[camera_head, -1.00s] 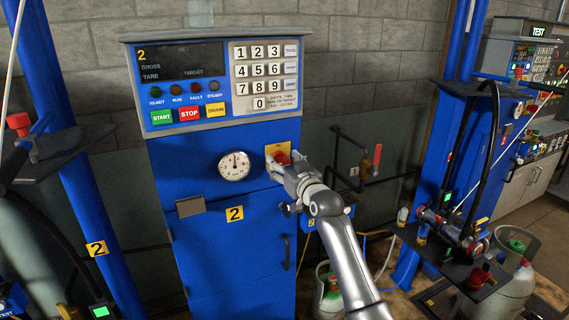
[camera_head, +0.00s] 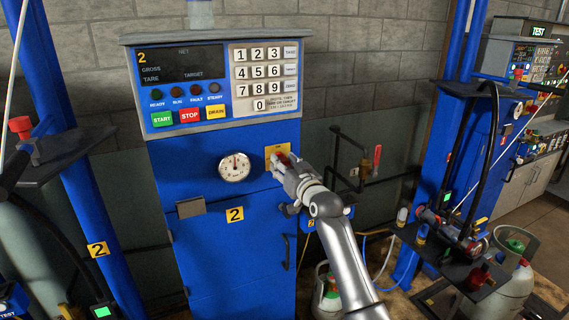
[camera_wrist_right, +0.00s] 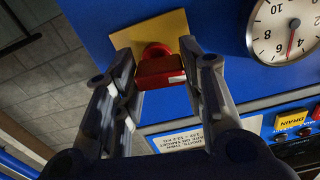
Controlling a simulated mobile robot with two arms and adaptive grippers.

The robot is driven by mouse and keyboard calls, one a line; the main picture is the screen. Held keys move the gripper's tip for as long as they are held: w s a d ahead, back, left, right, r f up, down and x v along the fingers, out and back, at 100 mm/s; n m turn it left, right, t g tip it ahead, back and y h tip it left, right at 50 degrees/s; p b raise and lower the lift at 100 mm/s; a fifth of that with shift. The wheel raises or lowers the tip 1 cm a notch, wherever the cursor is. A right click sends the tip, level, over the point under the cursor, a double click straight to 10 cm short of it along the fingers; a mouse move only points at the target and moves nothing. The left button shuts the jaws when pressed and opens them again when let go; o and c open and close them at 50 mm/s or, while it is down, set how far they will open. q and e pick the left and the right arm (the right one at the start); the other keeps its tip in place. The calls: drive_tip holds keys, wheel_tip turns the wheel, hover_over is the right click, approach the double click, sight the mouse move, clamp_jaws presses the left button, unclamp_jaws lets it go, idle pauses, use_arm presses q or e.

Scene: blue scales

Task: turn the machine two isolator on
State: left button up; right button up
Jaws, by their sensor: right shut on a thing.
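The machine two isolator is a red rotary handle (camera_wrist_right: 160,68) on a yellow plate (camera_wrist_right: 143,32), on the front of the blue cabinet marked 2. In the head view the yellow plate (camera_head: 277,149) sits right of the round gauge, with the handle partly hidden by my gripper. My right gripper (camera_head: 284,163) is at the handle. In the wrist view its two fingers (camera_wrist_right: 158,78) lie either side of the red handle, shut on it. The machine's display (camera_head: 180,62) shows a lit yellow 2. My left gripper is not in view.
The gauge (camera_head: 234,167) is close left of the isolator. The keypad (camera_head: 265,73) and the start, stop and drain buttons (camera_head: 189,115) are above. A pipe with a red lever (camera_head: 377,157) is on the wall to the right. Another blue machine (camera_head: 460,150) stands further right.

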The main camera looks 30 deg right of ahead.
drive_tip(key=m+p, duration=0.2)
drive_tip(key=m, duration=0.1)
drive_tip(key=shift+r+m, duration=0.2)
drive_tip(key=shift+m, duration=0.1)
drive_tip(key=m+p, duration=0.2)
drive_tip(key=m, duration=0.2)
drive_tip(key=shift+m+p, duration=0.3)
drive_tip(key=m+p, duration=0.2)
drive_tip(key=m, duration=0.2)
drive_tip(key=shift+d, duration=0.1)
drive_tip(key=shift+m+p, duration=0.9)
drive_tip(key=shift+m, duration=1.2)
drive_tip(key=o, duration=1)
drive_tip(key=shift+s+f, duration=0.1)
drive_tip(key=shift+s, duration=0.05)
